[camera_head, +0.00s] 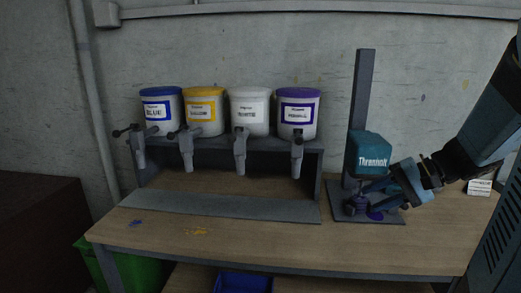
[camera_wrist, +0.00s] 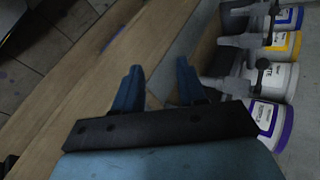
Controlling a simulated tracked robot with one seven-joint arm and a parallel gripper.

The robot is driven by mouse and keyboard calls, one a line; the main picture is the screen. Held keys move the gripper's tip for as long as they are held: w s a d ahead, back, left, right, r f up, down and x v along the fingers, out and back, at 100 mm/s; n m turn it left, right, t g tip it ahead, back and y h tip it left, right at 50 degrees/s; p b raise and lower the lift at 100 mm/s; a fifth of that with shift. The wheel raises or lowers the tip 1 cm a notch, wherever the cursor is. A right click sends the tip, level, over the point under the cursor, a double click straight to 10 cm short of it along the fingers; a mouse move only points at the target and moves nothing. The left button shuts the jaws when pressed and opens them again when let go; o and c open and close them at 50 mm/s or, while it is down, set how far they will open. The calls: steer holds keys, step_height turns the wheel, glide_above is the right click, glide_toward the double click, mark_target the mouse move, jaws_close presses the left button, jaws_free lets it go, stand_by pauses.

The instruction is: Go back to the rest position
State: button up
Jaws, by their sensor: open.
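My gripper (camera_head: 359,196) is at the right of the bench, just below the teal head of the press marked "Thremholt" (camera_head: 369,153). Its arm comes in from the right edge. In the wrist view my gripper (camera_wrist: 158,72) has its two fingers apart, with only bench top and a grey edge showing between them. In the head view the fingers overlap the dark lower parts of the press, so I cannot tell whether they touch it. A purple patch (camera_head: 376,215) shows on the press base by the fingers.
A grey rack (camera_head: 146,172) holds blue, yellow, white and purple-lidded paint tubs with taps (camera_head: 297,112). Blue (camera_head: 136,223) and yellow (camera_head: 197,231) splashes lie on the wooden bench (camera_head: 270,240). A small white card (camera_head: 480,187) stands at right. The front of the bench is clear.

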steer(key=s+a+r+n+t+h, duration=0.1)
steer(key=s+a+r+n+h, duration=0.1)
steer(key=s+r+n+h, duration=0.1)
steer(key=s+a+r+n+h, duration=0.2)
steer(key=s+r+h, duration=0.1)
steer(key=s+h, duration=0.3)
steer(key=shift+s+a+n+t+h, duration=0.3)
steer(key=shift+s+n+t, duration=0.1)
steer(key=shift+s, duration=0.8)
stand_by(1.1)
